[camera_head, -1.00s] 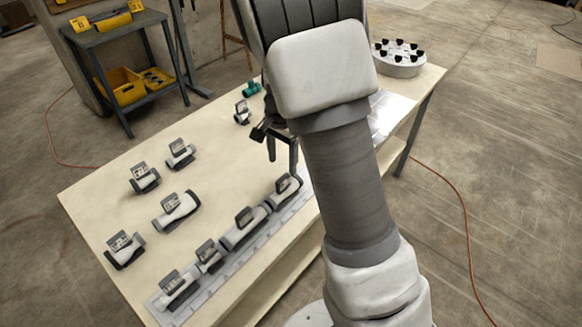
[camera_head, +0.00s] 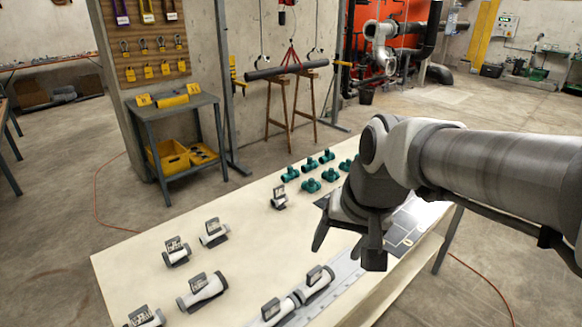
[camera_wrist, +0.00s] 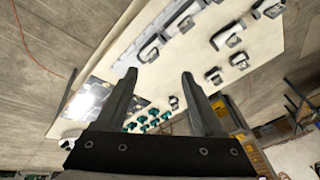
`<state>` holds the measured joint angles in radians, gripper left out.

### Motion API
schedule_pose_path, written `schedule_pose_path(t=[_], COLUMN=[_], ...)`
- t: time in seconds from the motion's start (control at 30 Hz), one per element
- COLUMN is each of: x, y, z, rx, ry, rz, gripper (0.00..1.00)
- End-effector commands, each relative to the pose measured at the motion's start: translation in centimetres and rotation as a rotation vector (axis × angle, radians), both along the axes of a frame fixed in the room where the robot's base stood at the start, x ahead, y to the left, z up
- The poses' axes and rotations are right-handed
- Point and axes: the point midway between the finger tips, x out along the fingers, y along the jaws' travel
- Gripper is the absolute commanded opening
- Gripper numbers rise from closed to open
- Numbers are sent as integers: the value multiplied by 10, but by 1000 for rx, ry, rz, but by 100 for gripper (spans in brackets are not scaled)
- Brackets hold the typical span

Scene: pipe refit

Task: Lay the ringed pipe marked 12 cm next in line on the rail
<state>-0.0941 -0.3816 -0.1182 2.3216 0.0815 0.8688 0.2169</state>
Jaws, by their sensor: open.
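Several loose ringed pipes with dark tags lie on the bench: two at the back left (camera_head: 177,252) (camera_head: 214,235), a longer one (camera_head: 203,290), one cut off by the lower edge (camera_head: 146,318) and a small one near the fittings (camera_head: 279,200). Their markings are too small to read, so I cannot tell which is 12 cm. The grey rail (camera_head: 347,272) carries pipes in line, the end one here (camera_head: 317,281). My gripper (camera_head: 347,255) is open and empty above the rail's free end. In the wrist view, nothing is between its fingers (camera_wrist: 158,76).
Green fittings (camera_head: 310,186) stand in rows at the bench's back. A dark panel and shiny sheet (camera_head: 405,232) lie at the right, partly behind my arm. A grey side table (camera_head: 180,105) with yellow bins stands beyond. The bench's middle (camera_head: 255,245) is clear.

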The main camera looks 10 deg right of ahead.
Motion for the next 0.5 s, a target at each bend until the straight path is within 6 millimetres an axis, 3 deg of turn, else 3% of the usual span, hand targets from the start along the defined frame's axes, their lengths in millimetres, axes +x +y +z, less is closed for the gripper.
schedule_pose_path(t=[0.2,0.5], x=[-44,-73], y=[-4,-7], z=[15,18], rx=[-103,-205], ry=[-104,-168], rz=[134,229], gripper=[70,70])
